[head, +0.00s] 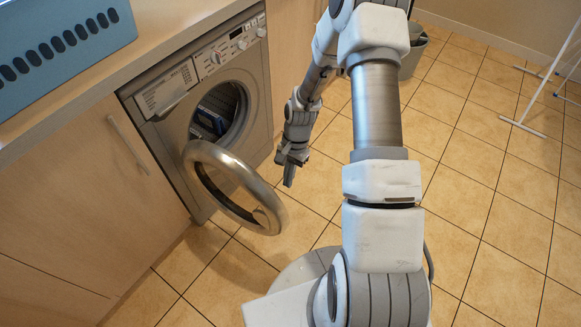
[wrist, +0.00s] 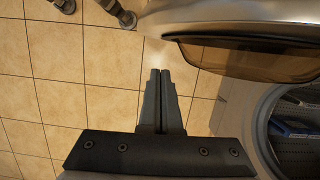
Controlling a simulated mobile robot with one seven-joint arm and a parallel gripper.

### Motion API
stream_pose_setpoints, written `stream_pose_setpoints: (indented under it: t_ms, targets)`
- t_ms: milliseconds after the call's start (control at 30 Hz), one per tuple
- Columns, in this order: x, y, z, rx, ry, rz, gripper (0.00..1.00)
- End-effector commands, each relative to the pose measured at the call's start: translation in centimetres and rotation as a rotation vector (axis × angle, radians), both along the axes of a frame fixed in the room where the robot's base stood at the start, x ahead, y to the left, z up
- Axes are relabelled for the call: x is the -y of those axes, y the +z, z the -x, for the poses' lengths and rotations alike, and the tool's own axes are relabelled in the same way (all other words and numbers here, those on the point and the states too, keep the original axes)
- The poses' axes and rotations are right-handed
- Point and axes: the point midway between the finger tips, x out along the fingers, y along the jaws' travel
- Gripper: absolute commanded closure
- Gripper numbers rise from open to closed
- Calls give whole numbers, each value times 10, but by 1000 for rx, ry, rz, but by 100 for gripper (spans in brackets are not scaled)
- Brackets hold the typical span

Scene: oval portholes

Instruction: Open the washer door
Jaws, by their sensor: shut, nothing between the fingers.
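The washer (head: 205,110) is built in under the counter. Its round door (head: 238,188) stands swung open, out over the floor, with its glass and metal ring in full view. The drum opening (head: 217,115) is uncovered and something blue lies inside. My gripper (head: 290,172) is shut and empty, to the right of the door and in front of the washer. In the wrist view my gripper's fingertips (wrist: 160,72) are together. There the door (wrist: 235,50) spans the upper right, apart from the fingers, and the drum opening (wrist: 295,130) shows at the right edge.
A blue perforated basket (head: 60,50) stands on the counter (head: 150,40). A cabinet door with a handle (head: 128,145) is left of the washer. A grey bin (head: 414,50) and a white rack (head: 540,100) stand farther back.

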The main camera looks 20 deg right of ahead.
Motion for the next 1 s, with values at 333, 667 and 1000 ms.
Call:
stream_pose_setpoints:
  t_ms: [333,667,1000]
  targets:
    - [-30,-1,24,1,2,0,100]
    - [-32,0,25,0,1,0,100]
    - [-33,0,27,-1,-22,1,100]
